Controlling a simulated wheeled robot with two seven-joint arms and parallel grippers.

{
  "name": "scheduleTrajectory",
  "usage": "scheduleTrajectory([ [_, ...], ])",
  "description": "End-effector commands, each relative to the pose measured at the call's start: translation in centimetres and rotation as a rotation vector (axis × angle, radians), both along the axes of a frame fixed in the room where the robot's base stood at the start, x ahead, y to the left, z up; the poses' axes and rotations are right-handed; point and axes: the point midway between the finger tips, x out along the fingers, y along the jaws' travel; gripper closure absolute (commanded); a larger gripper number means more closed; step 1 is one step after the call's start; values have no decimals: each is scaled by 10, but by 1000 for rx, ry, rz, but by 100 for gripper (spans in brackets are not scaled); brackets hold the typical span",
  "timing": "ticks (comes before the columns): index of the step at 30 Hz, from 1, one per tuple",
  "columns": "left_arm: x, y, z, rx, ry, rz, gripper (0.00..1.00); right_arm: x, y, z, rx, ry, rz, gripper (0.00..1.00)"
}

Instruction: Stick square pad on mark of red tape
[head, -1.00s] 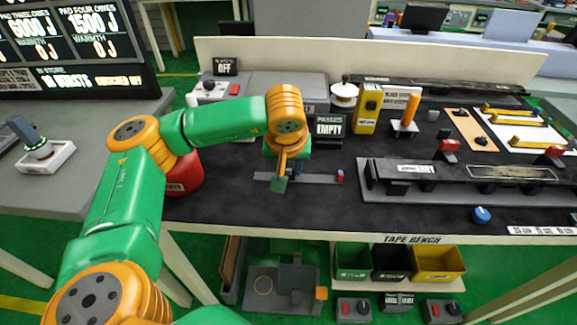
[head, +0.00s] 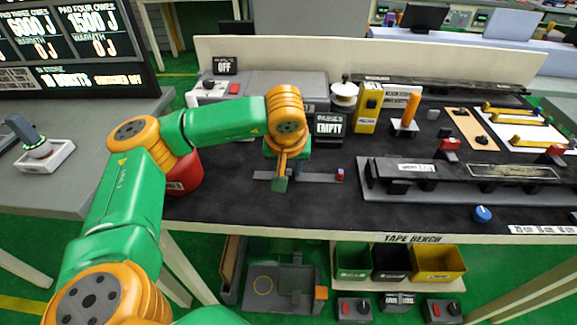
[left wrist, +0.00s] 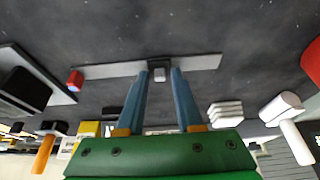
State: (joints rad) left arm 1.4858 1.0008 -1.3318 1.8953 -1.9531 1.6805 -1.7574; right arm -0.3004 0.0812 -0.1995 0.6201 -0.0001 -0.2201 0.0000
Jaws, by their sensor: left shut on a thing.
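My left gripper (head: 279,185) points down at a thin grey strip (head: 318,179) lying on the dark bench top. In the left wrist view its two blue fingers (left wrist: 160,75) are close around a small grey-white block (left wrist: 159,74), which may be the square pad. The block appears at or just over the strip's edge; I cannot tell whether it touches. A small red piece (head: 340,174) stands at the strip's right end, and it also shows in the left wrist view (left wrist: 75,80). I cannot make out a tape mark on the strip. My right gripper is not in view.
A red can (head: 184,174) stands left of the gripper. A long dark fixture (head: 470,190) lies to the right. Bench in front of the strip is clear.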

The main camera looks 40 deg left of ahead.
Motion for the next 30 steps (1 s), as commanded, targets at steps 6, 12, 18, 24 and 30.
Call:
scheduleTrajectory([
  [6, 0, 0, -1, 0, 1, 0, 100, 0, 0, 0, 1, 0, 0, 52],
  [12, 0, 0, -1, 0, 2, -1, 52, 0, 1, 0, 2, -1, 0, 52],
  [18, 0, 0, -1, 0, 1, 0, 30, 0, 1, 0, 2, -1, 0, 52],
  [24, -1, -1, 2, -1, 0, 0, 30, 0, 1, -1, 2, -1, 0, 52],
  [30, -13, -9, 39, -1, -4, -3, 30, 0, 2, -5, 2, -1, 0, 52],
])
